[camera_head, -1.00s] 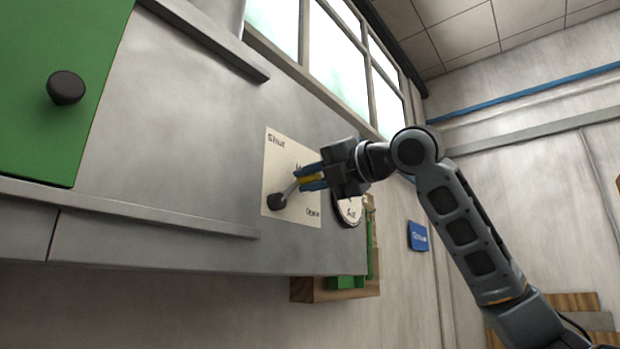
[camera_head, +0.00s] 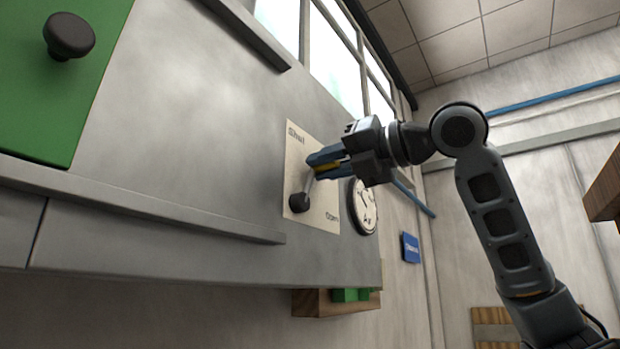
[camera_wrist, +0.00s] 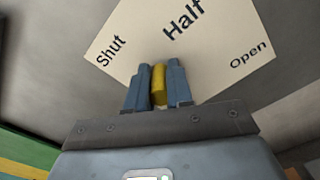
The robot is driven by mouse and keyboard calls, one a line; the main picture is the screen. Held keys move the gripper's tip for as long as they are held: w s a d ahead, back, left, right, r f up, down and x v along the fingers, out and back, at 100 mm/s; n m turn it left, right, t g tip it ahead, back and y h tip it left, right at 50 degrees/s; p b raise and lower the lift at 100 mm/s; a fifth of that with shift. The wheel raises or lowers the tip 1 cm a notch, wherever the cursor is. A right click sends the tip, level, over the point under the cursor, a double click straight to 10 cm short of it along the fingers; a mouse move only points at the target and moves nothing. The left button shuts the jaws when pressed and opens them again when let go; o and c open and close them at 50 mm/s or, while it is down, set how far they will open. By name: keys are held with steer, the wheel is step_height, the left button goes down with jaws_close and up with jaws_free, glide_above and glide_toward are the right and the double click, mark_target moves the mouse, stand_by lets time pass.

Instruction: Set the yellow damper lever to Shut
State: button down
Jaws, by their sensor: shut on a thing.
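The damper lever's yellow handle (camera_head: 326,169) is held between the blue fingertips of my gripper (camera_head: 322,162). The lever's grey rod runs from a dark round pivot (camera_head: 299,202) up and slightly right. Behind it is a cream label plate (camera_head: 296,166), with Shut at its upper left and Open at its lower right. My gripper hides the Half mark in the head view. In the wrist view the yellow handle (camera_wrist: 159,86) sits between both fingers, with Shut to the left, Half above and Open to the right.
A round dial (camera_head: 364,206) is on the panel just right of the plate, close below my gripper. A green door with a dark knob (camera_head: 69,36) is at the left. A ledge (camera_head: 150,207) runs along the panel. A wooden shelf with green items (camera_head: 320,302) lies below.

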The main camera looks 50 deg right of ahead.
steer(key=a+n, duration=0.2)
steer(key=n, duration=0.1)
steer(key=shift+r, duration=0.3)
steer(key=shift+a+n, duration=0.6)
steer(key=shift+n, duration=0.3)
steer(key=c, duration=1)
jaws_free()
steer(key=shift+s, duration=0.1)
